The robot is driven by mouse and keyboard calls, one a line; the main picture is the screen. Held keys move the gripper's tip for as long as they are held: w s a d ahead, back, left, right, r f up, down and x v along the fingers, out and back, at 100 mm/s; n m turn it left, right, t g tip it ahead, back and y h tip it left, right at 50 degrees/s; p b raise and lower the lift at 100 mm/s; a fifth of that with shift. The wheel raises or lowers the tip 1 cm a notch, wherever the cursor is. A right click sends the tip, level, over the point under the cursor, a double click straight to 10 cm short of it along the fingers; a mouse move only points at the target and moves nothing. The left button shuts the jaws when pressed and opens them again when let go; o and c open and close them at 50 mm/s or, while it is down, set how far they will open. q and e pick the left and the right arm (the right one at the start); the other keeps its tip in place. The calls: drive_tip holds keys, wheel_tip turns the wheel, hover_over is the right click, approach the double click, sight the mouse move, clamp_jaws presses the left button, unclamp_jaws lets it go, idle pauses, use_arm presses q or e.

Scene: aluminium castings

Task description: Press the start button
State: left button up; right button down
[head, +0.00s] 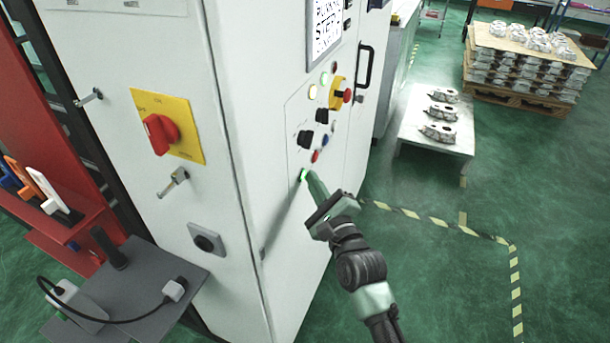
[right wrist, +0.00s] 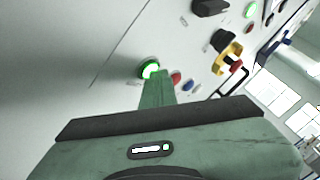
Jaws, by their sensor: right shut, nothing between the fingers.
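The lit green button (head: 304,175) is low on the control panel of a white cabinet. My right gripper (head: 308,177) is shut and empty, and its fingertips are at this button. In the right wrist view the green button (right wrist: 149,69) glows just beyond the tips of the closed fingers (right wrist: 155,78). The tips partly cover it, and I cannot tell whether they touch it or press it in. My left gripper is not in view.
Near the button are a red button (head: 315,156), black selector knobs (head: 305,139) and a red emergency stop (head: 347,95) on a yellow base. A red rotary switch (head: 160,133) is on the cabinet's left side. A table (head: 446,139) with castings stands right; the floor between is clear.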

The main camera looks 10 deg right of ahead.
drive_tip(key=shift+s+d, duration=0.5)
drive_tip(key=shift+d, duration=0.15)
drive_tip(key=s+d, duration=0.1)
drive_tip(key=d, duration=0.1)
drive_tip(key=s+d+p, duration=0.1)
drive_tip(key=d, duration=0.1)
drive_tip(key=shift+s, duration=0.35)
idle(0.7)
